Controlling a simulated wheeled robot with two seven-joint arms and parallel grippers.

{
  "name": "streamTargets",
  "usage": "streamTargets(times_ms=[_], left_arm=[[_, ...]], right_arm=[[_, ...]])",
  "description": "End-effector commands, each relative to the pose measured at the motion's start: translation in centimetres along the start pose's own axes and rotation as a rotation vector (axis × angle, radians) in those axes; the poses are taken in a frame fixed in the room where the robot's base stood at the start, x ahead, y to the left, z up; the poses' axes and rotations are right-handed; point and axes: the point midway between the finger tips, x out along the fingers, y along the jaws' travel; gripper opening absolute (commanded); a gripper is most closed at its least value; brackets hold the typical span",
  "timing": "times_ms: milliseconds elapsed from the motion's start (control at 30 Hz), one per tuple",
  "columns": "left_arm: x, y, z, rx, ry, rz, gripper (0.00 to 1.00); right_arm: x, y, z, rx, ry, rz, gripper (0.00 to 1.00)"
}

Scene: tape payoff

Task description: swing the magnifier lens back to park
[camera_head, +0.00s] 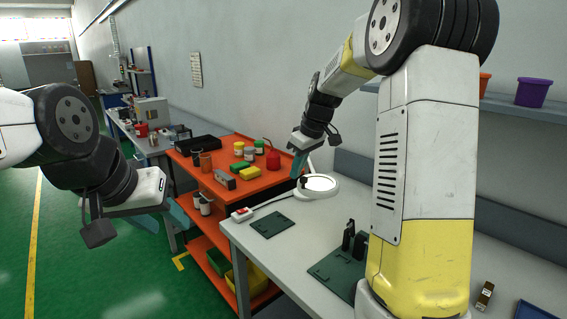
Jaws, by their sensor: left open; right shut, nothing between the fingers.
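The magnifier lens (326,188) is a round, bright disc with a white rim, over the back left part of the grey workbench (262,262). My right gripper (297,166) reaches down from the right, its teal fingers shut and empty. Its fingertips are close to the lens's left rim; I cannot tell whether they touch. Part of the magnifier's mount is hidden behind my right gripper. My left gripper (176,217) is open and empty at the left, over the floor in front of the orange cart, far from the lens.
A green mat (270,223) and a red-and-white switch box (242,214) lie on the bench's left. Another green mat (330,277) carries black upright parts. The orange cart (205,175) holds jars, blocks and a red can. My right arm hides the bench's middle.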

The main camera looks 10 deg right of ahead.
Motion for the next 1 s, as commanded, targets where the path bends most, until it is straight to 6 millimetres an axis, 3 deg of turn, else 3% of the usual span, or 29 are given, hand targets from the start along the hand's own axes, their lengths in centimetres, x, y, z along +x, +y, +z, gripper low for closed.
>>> streamTargets(times_ms=[633,1000], left_arm=[[0.0,0.0,0.0,0.0,0.0,0.0,0.42],[0.0,0.0,0.0,0.0,0.0,0.0,0.42]], right_arm=[[-0.4,0.5,1.3,-0.021,0.0,-0.008,0.0],[-2.0,4.2,5.9,-0.223,0.0,-0.08,0.0]])
